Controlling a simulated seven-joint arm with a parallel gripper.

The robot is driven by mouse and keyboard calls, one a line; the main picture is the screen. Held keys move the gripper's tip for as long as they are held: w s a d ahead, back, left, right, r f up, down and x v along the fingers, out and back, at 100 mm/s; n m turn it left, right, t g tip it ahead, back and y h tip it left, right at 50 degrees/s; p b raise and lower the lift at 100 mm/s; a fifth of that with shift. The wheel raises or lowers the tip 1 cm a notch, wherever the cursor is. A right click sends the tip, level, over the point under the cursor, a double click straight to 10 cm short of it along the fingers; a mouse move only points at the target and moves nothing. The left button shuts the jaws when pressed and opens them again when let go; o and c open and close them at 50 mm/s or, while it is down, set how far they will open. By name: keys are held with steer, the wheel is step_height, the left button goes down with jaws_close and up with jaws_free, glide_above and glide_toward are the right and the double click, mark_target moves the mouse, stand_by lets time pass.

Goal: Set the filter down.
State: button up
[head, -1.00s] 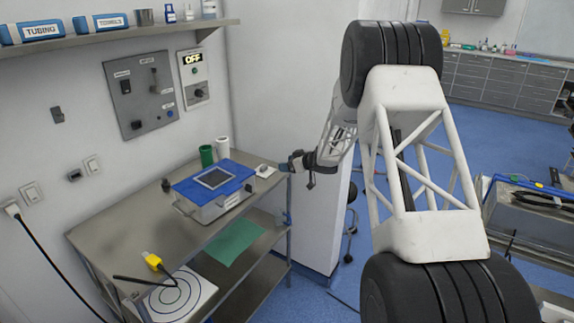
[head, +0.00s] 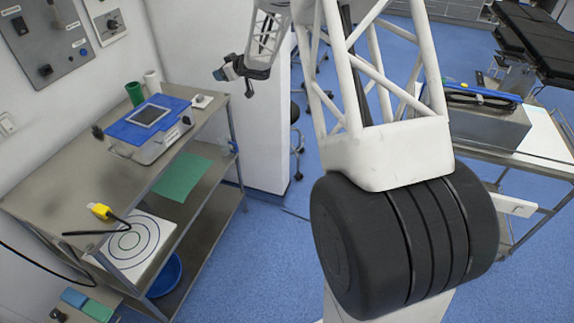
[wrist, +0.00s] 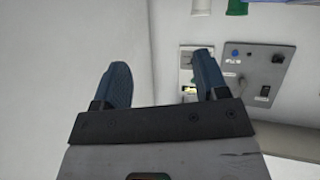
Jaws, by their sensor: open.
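My gripper (head: 226,73) is up in the air, beyond and above the right back end of the steel table. In the wrist view its two blue fingers (wrist: 160,85) stand apart with nothing between them, against a pale wall. I cannot surely tell which thing is the filter. A small whitish object on a white pad (head: 203,101) lies on the table's right back corner, below my gripper and apart from it. A green cylinder (head: 134,94) and a white cylinder (head: 153,82) stand upright behind the blue-topped device.
The blue-topped device (head: 148,118) sits on the steel table (head: 60,185). In front lie a yellow connector (head: 100,211) and a white board with rings (head: 150,238). A green sheet (head: 182,178) lies on the lower shelf. Bare tabletop shows left of the device. Another cart (head: 548,150) stands at right.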

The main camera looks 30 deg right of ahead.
steer(key=s+r+m+g+h, duration=0.1)
steer(key=s+r+m+h, duration=0.15)
steer(key=s+r, duration=0.4)
steer(key=s+d+r+m+h, duration=0.1)
steer(key=s+r+h, duration=0.2)
steer(key=s, duration=0.7)
steer(key=s+r+m+g+h, duration=0.1)
steer(key=s+r+m+h, duration=0.1)
steer(key=s+r, duration=0.45)
steer(key=s+a+f+g, duration=0.1)
steer(key=s+a+g, duration=0.1)
steer(key=s, duration=1.1)
steer(key=s+a+f+m+g+y, duration=0.1)
steer(key=s+a+f+g, duration=0.1)
steer(key=s, duration=1.2)
steer(key=s+a+f+g, duration=0.2)
steer(key=s+a+g, duration=0.1)
steer(key=s, duration=1.1)
steer(key=shift+m, duration=0.35)
steer(key=shift+r, duration=0.1)
